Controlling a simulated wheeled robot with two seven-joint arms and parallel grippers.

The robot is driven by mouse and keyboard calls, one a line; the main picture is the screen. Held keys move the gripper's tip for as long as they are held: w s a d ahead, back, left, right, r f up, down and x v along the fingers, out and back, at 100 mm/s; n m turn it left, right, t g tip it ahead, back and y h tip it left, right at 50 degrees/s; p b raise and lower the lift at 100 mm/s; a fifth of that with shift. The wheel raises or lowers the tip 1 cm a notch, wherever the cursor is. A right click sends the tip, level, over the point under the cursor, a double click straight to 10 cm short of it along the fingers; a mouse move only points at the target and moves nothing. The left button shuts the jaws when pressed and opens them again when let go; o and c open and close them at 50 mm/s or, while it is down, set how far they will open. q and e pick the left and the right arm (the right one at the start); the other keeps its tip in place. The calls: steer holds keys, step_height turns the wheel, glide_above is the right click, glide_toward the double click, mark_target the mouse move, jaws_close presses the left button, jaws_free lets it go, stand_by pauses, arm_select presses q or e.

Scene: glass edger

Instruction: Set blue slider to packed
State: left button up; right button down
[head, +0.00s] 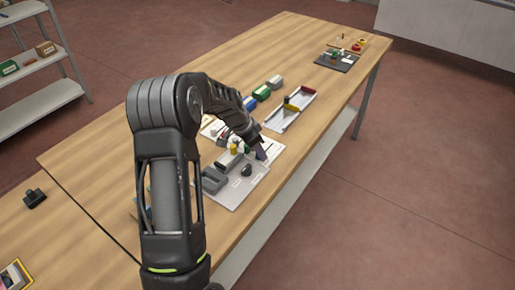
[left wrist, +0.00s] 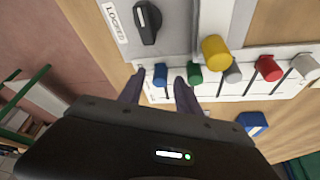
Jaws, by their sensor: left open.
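In the left wrist view the blue slider knob (left wrist: 160,73) sits at the left end of a white slotted panel (left wrist: 265,88). A green knob (left wrist: 195,74) is right beside it. My left gripper (left wrist: 158,82) is open. Its two dark fingers straddle the blue knob in this view, with gaps visible on both sides; I cannot tell the depth. The right finger lies between the blue and green knobs. In the head view my left gripper (head: 260,152) reaches down over the panel, and the blue knob cannot be made out there. My right gripper is not in view.
Grey, red (left wrist: 268,68) and white knobs follow along the panel. A black rotary knob (left wrist: 148,20) sits beside a LOCKED label. A tray (head: 291,109) and small boxes (head: 261,91) stand farther along the table.

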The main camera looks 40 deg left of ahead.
arm_select(q)
jaws_close()
stand_by(0.4)
stand_by(1.0)
